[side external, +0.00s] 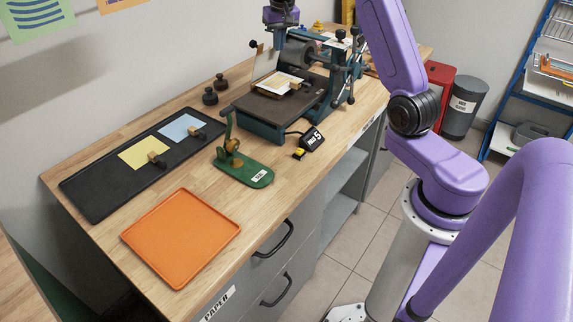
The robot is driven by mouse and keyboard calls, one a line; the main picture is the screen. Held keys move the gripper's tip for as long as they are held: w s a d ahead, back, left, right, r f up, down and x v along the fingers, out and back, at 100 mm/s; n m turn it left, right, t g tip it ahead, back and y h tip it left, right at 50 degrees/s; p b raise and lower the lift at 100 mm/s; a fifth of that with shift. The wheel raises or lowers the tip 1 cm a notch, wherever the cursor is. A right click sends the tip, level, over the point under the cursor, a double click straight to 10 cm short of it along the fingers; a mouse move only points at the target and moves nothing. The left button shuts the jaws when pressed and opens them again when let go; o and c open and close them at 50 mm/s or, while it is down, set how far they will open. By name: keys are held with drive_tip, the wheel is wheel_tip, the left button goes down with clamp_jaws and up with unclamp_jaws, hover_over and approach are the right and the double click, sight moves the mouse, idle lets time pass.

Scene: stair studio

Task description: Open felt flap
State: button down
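A small etching press (353,62) with teal sides and a grey roller stands at the back of the wooden bench. On its dark bed (262,108) lies a pale sheet (278,81) with a small wooden-and-black clip at its right edge. A cream upright piece (265,62) rises behind the sheet, beside the roller; it may be the felt flap, but I cannot tell for sure. My gripper (280,22) is at the top edge of the picture, above the left end of the roller and apart from the sheet. Its fingers are too small and dark to read.
A black tray (98,190) holds a yellow and a blue card with clips. An orange tray (180,236), a green stand (245,172), a timer (311,139) and two dark weights (210,97) also sit on the bench. Bare wood lies between them.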

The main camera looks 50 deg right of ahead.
sight(271, 57)
drive_tip(key=shift+s+f, duration=0.1)
drive_tip(key=shift+f, duration=1.1)
drive_tip(key=shift+f, duration=0.45)
drive_tip(key=shift+w+r, duration=0.1)
drive_tip(key=shift+w, duration=1.65)
drive_tip(key=s+v, duration=0.1)
drive_tip(key=v, duration=0.5)
drive_tip(key=shift+d, duration=0.3)
